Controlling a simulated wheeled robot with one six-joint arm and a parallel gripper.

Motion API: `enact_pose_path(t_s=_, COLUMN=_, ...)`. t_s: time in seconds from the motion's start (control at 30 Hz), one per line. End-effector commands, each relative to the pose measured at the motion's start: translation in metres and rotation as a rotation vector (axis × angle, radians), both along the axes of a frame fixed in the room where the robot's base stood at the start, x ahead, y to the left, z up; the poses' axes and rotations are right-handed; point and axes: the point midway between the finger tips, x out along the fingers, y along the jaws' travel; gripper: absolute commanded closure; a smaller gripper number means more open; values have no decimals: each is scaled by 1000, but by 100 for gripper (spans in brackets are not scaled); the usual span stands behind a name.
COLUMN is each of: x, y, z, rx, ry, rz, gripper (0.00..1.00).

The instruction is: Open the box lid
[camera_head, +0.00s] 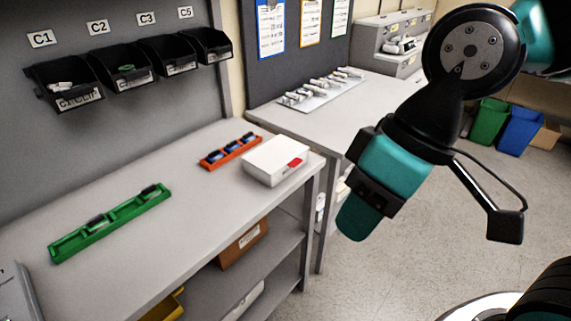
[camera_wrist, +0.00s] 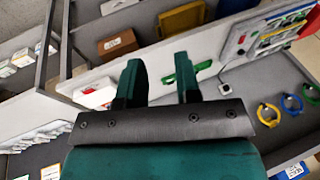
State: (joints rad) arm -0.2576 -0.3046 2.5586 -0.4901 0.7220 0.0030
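The white box (camera_head: 276,159) sits on the grey workbench near its right end, with its lid closed. A red patch (camera_head: 295,163) shows on its front right side. In the wrist view a small white box (camera_wrist: 97,93) with a red mark, apparently the same one, lies beyond the left finger. My gripper (camera_head: 356,218) hangs to the right of the bench, clear of the box. In the wrist view my gripper (camera_wrist: 160,82) has its two fingers apart with nothing held between them.
A red-orange tray (camera_head: 231,151) with blue items lies just left of the box. A green tray (camera_head: 110,222) lies further left on the bench (camera_head: 180,235). Black bins (camera_head: 125,72) hang on the wall behind. A second table (camera_head: 345,115) stands behind; floor is free below my gripper.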

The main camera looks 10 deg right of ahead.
Motion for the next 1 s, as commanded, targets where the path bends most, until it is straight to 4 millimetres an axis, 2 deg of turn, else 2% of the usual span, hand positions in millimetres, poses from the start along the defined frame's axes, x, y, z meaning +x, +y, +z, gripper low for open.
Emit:
enact_pose_path(t_s=0.17, x=28, y=8, z=-52, rx=115, ry=10, rz=-96, gripper=69)
enact_pose_path(t_s=0.33, x=85, y=16, z=-121, rx=377, ry=19, rz=-306, gripper=69)
enact_pose_path(t_s=0.47, x=136, y=4, z=-164, rx=614, ry=18, rz=-508, gripper=69)
enact_pose_path(t_s=0.57, x=175, y=-20, z=-192, rx=805, ry=11, rz=-678, gripper=69)
enact_pose_path(t_s=0.7, x=218, y=-67, z=-222, rx=1055, ry=-8, rz=-900, gripper=69)
enact_pose_path(t_s=0.8, x=237, y=-101, z=-236, rx=1196, ry=-24, rz=-1025, gripper=69)
enact_pose_path(t_s=0.9, x=248, y=-128, z=-243, rx=1294, ry=-37, rz=-1108, gripper=69)
enact_pose_path(t_s=1.0, x=253, y=-142, z=-245, rx=1346, ry=-46, rz=-1152, gripper=69)
